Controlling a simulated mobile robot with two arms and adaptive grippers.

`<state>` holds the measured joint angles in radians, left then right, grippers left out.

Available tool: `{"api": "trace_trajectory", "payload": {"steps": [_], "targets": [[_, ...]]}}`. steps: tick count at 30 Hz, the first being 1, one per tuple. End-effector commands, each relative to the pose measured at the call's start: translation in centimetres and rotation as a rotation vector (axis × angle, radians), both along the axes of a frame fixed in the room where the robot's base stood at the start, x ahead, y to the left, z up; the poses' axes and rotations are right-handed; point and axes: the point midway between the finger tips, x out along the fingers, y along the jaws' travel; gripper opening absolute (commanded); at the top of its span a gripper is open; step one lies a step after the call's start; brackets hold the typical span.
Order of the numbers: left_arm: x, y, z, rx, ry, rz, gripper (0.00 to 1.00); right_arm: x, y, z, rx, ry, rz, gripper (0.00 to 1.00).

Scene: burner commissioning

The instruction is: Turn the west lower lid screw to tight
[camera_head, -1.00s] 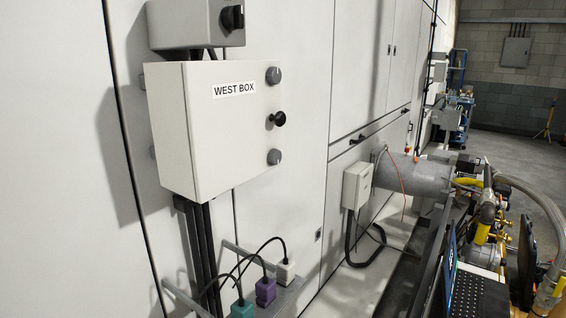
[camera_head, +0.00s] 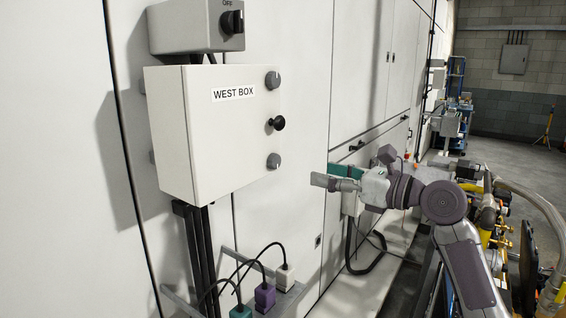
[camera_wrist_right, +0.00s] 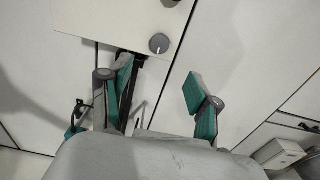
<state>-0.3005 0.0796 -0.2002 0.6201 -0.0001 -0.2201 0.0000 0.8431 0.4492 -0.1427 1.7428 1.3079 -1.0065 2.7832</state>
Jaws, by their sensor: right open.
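The west box (camera_head: 215,140) is a white wall box labelled "WEST BOX". Its lower lid screw (camera_head: 273,161) is a round grey knob at the lower right of the lid. This screw also shows in the right wrist view (camera_wrist_right: 159,43), beyond and between the fingers. Above it on the lid are a black knob (camera_head: 277,123) and the upper grey screw (camera_head: 273,79). My right gripper (camera_head: 326,178) is to the right of the lower screw and a little below it, apart from it. In the right wrist view its green-padded fingers (camera_wrist_right: 158,82) are spread and empty. My left gripper is not in view.
A grey switch box (camera_head: 190,30) sits above the west box. Several plugs with black cables, one of them purple (camera_head: 264,297), stand on a bracket below. Pipes and hoses (camera_head: 520,205) crowd the right side. The wall right of the lid is flat.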

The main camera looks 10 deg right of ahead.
Motion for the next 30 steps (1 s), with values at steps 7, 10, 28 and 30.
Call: {"api": "trace_trajectory", "payload": {"steps": [7, 10, 28, 30], "targets": [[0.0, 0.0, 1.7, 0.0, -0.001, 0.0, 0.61, 3.6, 4.1, 0.4, 0.003, 0.0, 0.001, 0.62], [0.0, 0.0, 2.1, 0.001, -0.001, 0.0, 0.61, 5.0, 5.6, 0.4, 0.003, 0.0, 0.001, 0.62], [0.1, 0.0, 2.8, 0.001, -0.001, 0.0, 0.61, 7.7, 8.5, 0.0, -0.001, -0.003, -0.002, 0.62], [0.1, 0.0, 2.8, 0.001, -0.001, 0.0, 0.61, 7.7, 8.5, 0.0, -0.001, -0.003, -0.002, 0.58]]}}
